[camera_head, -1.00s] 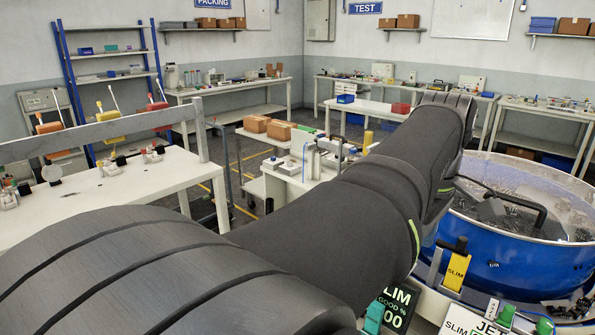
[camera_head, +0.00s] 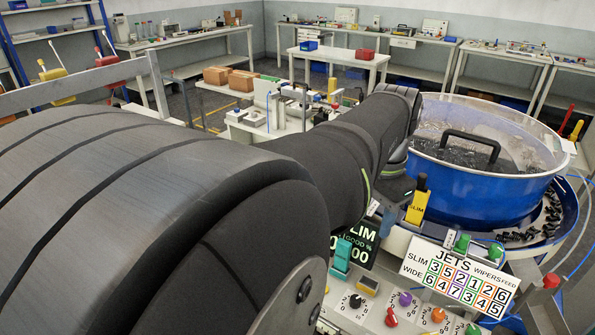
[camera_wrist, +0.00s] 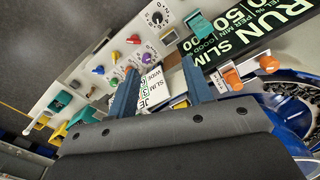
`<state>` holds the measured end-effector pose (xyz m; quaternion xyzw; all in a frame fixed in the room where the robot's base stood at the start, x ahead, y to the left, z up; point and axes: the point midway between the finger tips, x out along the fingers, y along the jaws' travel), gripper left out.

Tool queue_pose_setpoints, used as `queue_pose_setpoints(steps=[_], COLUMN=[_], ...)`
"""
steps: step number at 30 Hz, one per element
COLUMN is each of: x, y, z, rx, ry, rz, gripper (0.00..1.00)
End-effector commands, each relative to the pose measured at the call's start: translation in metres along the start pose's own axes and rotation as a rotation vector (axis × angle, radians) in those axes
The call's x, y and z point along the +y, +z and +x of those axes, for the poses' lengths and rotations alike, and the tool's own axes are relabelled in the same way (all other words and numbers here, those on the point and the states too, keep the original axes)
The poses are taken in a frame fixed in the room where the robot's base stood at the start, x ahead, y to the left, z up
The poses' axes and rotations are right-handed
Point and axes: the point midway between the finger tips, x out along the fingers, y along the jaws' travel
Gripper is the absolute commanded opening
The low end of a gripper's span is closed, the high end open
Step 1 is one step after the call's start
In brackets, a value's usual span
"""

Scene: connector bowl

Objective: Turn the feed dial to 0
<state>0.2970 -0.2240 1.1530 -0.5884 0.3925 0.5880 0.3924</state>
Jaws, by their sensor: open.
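A control panel (camera_head: 372,322) at the bottom of the head view carries several coloured knobs and one black dial (camera_head: 355,301) with a numbered scale. A black dial on a numbered scale also shows in the wrist view (camera_wrist: 158,18). I cannot read a feed label beside any dial, nor the exact setting. A sign (camera_head: 459,276) above the knobs reads JETS, WIPERS, FEED, with SLIM and WIDE rows. My gripper (camera_wrist: 160,68) is open in the wrist view, its two blue fingers apart over the panel and sign. It touches no dial that I can see.
A blue bowl (camera_head: 480,196) of dark parts stands behind the panel at right. A yellow SLIM handle (camera_head: 417,206), a teal switch (camera_head: 342,255) and a dark display (camera_head: 356,247) surround the knobs. My arm covers the panel's left side.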

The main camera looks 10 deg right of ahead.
Motion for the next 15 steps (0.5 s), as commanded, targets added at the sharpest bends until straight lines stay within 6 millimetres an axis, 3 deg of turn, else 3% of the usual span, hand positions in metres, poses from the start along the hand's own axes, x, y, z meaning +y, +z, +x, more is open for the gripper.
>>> queue_pose_setpoints(steps=[15], x=[0.002], y=[0.003], z=[0.045], rx=[-0.002], ry=[0.003], rz=[1.070], gripper=[0.46])
